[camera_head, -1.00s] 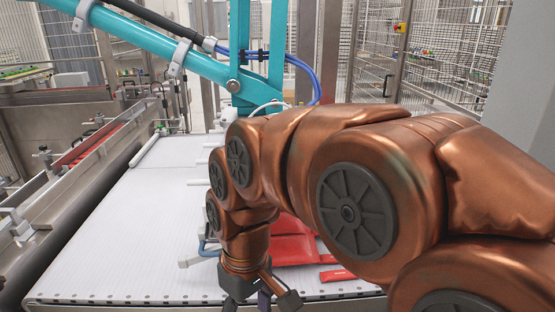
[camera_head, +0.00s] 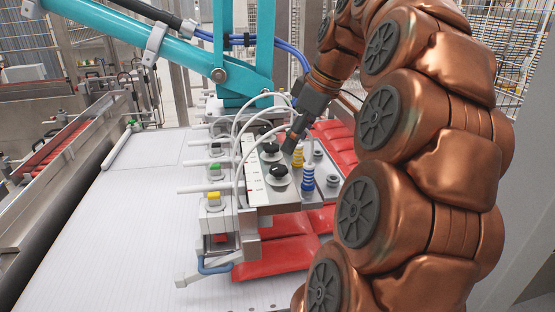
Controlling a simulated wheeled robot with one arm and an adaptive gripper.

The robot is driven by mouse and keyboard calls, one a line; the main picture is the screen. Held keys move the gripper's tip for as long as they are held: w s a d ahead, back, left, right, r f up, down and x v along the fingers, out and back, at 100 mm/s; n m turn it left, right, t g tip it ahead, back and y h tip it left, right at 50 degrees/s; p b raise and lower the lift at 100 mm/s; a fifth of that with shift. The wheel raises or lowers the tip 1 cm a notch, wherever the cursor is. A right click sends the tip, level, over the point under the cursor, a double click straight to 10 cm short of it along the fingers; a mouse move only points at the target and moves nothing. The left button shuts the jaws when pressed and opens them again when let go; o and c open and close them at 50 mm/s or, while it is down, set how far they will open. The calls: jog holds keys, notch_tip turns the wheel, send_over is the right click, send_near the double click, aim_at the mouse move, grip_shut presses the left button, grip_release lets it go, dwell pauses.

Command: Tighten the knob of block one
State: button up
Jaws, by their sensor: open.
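My gripper (camera_head: 291,141) reaches down from the upper right over the vacuum picker's metal plate (camera_head: 291,190). Its fingertips are close to the black knobs; I cannot tell whether they touch anything. It is open, and no held object is visible. The nearest black knob (camera_head: 278,171) sits on a round pale base on the plate. Another black knob (camera_head: 270,148) is behind it, close to my fingers, and a third (camera_head: 265,130) is farther back. No label shows which one belongs to block one.
Blue-white (camera_head: 307,178) and yellow-white (camera_head: 298,156) ribbed fittings stand right of the knobs. White hoses (camera_head: 237,140) arch over the plate's left side. A block with a yellow top (camera_head: 214,199) is at front left. Red bags (camera_head: 270,260) lie below. The white conveyor (camera_head: 120,230) is clear at left.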

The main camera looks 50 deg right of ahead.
aim_at(281, 168)
jog(key=shift+p+x, duration=1.3)
jog(key=shift+x, duration=2.55)
jog(key=c, duration=1.1)
